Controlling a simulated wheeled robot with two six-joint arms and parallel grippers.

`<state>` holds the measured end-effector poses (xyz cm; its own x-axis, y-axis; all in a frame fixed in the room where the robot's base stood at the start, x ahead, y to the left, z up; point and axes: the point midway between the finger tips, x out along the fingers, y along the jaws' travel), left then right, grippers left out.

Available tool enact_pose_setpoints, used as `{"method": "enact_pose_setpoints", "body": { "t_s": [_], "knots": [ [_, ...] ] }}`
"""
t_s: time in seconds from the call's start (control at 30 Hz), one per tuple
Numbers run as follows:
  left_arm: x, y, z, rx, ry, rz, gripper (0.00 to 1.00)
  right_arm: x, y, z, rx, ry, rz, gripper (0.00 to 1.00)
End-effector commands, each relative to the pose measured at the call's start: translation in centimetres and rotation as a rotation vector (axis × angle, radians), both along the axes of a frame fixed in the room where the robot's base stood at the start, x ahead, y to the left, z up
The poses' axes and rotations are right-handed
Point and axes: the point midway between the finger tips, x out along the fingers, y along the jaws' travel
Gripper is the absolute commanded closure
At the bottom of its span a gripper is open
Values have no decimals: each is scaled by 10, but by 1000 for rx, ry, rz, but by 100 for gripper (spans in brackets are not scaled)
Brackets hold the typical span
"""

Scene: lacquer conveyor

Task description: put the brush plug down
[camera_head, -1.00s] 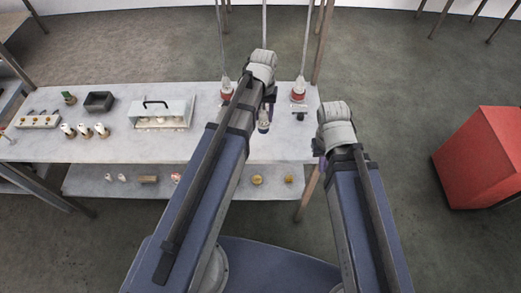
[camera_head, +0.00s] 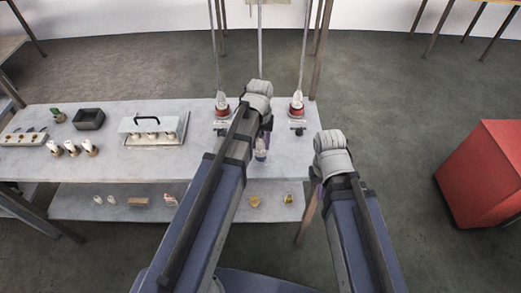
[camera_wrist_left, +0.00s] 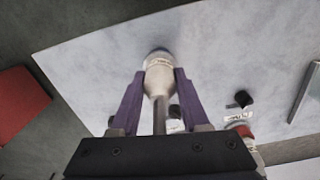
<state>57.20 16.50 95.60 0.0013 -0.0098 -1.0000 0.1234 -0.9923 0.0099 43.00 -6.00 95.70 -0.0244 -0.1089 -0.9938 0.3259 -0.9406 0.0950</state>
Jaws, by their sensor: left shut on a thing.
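The brush plug (camera_wrist_left: 158,76) is pale and rounded, with a grey-blue end and a thin stem. In the left wrist view it sits between the purple fingers of my left gripper (camera_wrist_left: 160,82), which is shut on it. In the head view the plug (camera_head: 261,155) shows below my left wrist, over the right part of the grey table (camera_head: 190,165). I cannot tell whether its end touches the tabletop. My right gripper (camera_head: 318,195) is mostly hidden behind its own wrist, off the table's right edge; its opening does not show.
Two red-and-white fittings (camera_head: 221,106) (camera_head: 297,105) stand at the back, below hanging lines. A handled case (camera_head: 153,130), several pale plugs (camera_head: 72,148) and a dark tray (camera_head: 89,118) occupy the left. A lower shelf (camera_head: 110,211) holds small items. A red box (camera_head: 485,175) stands right.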

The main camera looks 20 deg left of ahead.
Motion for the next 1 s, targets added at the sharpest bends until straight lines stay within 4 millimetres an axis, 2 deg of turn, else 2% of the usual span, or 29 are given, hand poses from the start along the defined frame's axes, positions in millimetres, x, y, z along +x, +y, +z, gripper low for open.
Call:
{"method": "enact_pose_setpoints", "body": {
  "t_s": [0.03, 0.17, 0.6, 0.63, 0.87, 1.0],
  "knots": [
    [0, 0, -13, 0, 0, 0, 100, 0, 0, -13, 0, 0, 0, 100],
    [0, 0, -27, 0, 0, 0, 100, 0, 0, -27, 0, 0, 0, 100],
    [0, 0, -30, 0, 0, 0, 100, 0, 0, -30, 0, 0, 0, 100],
    [0, 0, -29, 0, 0, 0, 53, 0, 0, -29, 0, 0, 0, 100],
    [0, 0, -28, 0, 0, 0, 27, 0, 0, -28, 0, 0, 0, 100],
    [0, 0, -28, 0, 0, 0, 25, 0, 0, -28, 0, 0, 0, 100]
  ]
}}
